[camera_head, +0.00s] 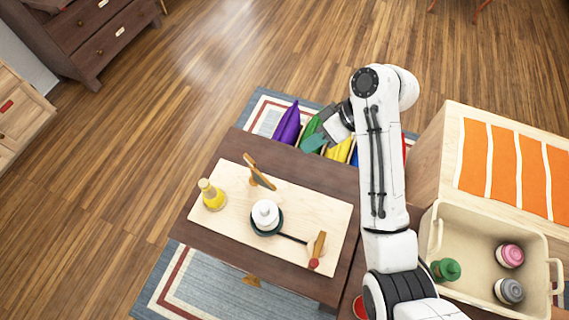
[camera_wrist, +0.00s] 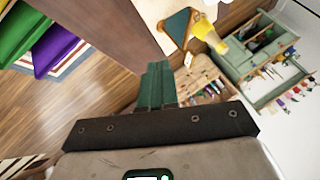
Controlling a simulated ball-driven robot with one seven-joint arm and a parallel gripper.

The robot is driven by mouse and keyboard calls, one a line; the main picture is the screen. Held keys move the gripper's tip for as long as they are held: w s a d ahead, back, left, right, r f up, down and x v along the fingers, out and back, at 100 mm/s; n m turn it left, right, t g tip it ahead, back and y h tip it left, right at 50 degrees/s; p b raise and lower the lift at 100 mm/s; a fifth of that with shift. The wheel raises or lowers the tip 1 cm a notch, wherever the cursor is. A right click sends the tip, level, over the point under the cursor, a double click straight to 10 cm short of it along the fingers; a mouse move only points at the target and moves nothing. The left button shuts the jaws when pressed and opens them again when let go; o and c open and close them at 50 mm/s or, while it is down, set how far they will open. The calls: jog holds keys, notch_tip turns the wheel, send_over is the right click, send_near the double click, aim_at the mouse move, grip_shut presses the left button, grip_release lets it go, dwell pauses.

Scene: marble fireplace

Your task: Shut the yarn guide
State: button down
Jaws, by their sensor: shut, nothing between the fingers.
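A pale wooden board (camera_head: 232,228) lies on a dark brown table. A small wooden upright piece (camera_head: 260,174) stands tilted at its back edge. A white spool (camera_head: 265,212) sits on a dark round base, with a dark rod leading to a wooden piece (camera_head: 319,245) with a red knob at the front right. I cannot tell which wooden piece is the yarn guide. My gripper (camera_head: 314,143) is shut and empty, beyond the board's back edge and apart from these pieces. Its green fingers (camera_wrist: 157,82) are together in the wrist view, where a triangular wooden-framed piece (camera_wrist: 178,25) shows beyond them.
A yellow bottle (camera_head: 212,195) stands at the board's left end. Purple, green, yellow and blue items (camera_head: 287,124) sit behind the table. At right are a cream crate (camera_head: 472,222) with jars and a wooden surface with orange panels (camera_head: 485,160).

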jog(key=s+a+f+p, duration=0.2)
jog(key=s+a+f, duration=0.1)
jog(key=a+f, duration=0.4)
jog(key=shift+s+a+f, duration=0.25)
jog(key=shift+a+f, duration=0.1)
jog(key=shift+a, duration=0.35)
jog(key=shift+s+a, duration=0.1)
